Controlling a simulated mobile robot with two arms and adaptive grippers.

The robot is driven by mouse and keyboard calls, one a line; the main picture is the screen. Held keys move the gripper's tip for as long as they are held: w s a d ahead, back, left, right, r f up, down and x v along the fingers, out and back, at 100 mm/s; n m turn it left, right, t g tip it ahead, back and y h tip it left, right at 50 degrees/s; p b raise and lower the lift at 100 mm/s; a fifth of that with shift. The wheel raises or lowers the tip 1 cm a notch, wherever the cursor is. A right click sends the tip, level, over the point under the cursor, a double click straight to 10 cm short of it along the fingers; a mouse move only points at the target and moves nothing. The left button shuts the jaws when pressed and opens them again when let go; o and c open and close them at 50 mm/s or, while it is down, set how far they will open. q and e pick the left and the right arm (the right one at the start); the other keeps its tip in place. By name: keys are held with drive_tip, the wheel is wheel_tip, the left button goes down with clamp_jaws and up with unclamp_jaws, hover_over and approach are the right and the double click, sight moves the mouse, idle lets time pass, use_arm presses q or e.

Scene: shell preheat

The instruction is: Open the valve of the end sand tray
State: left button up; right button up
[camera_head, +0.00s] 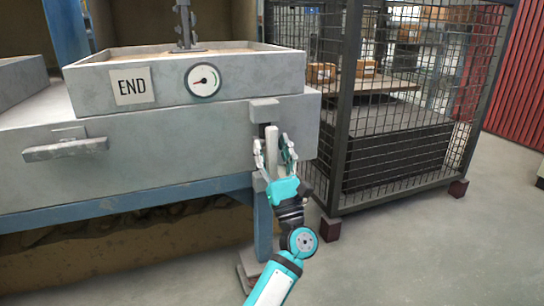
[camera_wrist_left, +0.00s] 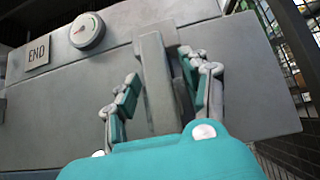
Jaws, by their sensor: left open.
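The end sand tray (camera_head: 230,65), grey with sand inside, bears an "END" label (camera_head: 131,86) and a round gauge (camera_head: 203,80). The label (camera_wrist_left: 38,52) and gauge (camera_wrist_left: 87,31) also show in the left wrist view. Below the tray's right front corner, a grey valve handle (camera_head: 271,143) hangs vertically on the box front. In the left wrist view the handle (camera_wrist_left: 156,85) runs upright between the fingers. My left gripper (camera_head: 273,150) is open, with one finger on each side of the handle. Contact cannot be told. My right gripper is not in view.
Another grey handle (camera_head: 66,149) lies horizontal on the box front at left. A black mesh cage (camera_head: 400,140) with shelves stands close to the right of my left gripper. A blue frame leg (camera_head: 263,225) stands below the valve. Floor is clear at the lower right.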

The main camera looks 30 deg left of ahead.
sight(272, 127)
use_arm(q)
wheel_tip(272, 127, up, 8)
drive_tip(key=shift+r, duration=0.1)
idle(0.6)
